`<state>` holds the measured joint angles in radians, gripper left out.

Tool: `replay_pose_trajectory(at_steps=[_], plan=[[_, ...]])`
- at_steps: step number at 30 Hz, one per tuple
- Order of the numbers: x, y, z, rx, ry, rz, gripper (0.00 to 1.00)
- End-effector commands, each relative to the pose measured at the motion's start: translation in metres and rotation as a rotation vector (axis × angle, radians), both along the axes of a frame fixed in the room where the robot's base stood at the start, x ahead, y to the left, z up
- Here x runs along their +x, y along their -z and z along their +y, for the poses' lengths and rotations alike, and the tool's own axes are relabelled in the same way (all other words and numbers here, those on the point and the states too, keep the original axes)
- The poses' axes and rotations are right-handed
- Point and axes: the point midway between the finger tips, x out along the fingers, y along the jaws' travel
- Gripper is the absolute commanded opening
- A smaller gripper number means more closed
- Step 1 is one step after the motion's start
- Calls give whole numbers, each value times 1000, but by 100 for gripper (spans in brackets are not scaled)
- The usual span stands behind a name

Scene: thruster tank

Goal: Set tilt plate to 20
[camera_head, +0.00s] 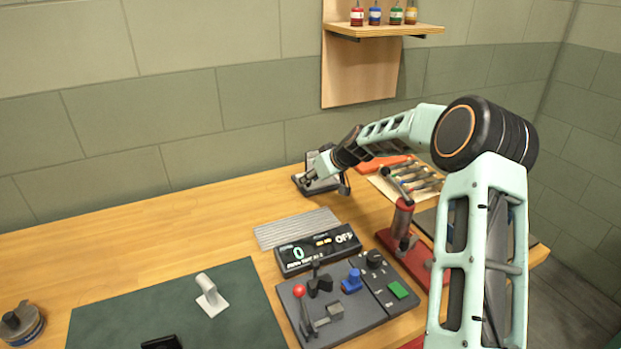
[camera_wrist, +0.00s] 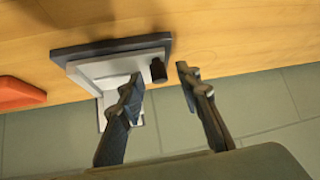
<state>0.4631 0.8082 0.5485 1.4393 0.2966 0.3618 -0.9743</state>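What looks like the tilt plate (camera_head: 335,186) stands at the back of the wooden table, with a dark base and a pale plate. It also shows in the wrist view (camera_wrist: 95,70), with a small black knob (camera_wrist: 158,71) at its right end. My gripper (camera_head: 308,178) is over this device in the head view and hides part of it. In the wrist view my gripper (camera_wrist: 160,73) is open, with the knob appearing between its two fingertips. I cannot tell whether a finger touches the knob. No tilt scale or reading on the device is legible.
A control panel (camera_head: 372,313) with a red-topped lever and a display (camera_head: 318,251) reading 0 and OFF sit at front. A red clamp-like tool (camera_head: 402,222) stands right of them. An orange object (camera_wrist: 18,93) lies beside the device. The table's left rear is clear.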

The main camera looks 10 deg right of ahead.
Motion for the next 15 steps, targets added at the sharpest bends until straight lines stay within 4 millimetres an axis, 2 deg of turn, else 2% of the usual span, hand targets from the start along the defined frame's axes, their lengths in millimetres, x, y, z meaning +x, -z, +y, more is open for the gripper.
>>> replay_pose_trajectory(at_steps=[5, 13, 15], plan=[[0, 0, 0, -1, 1, 0, 30], [0, 0, 0, -1, 1, 0, 1], [0, 0, 0, 0, 1, -1, 0]])
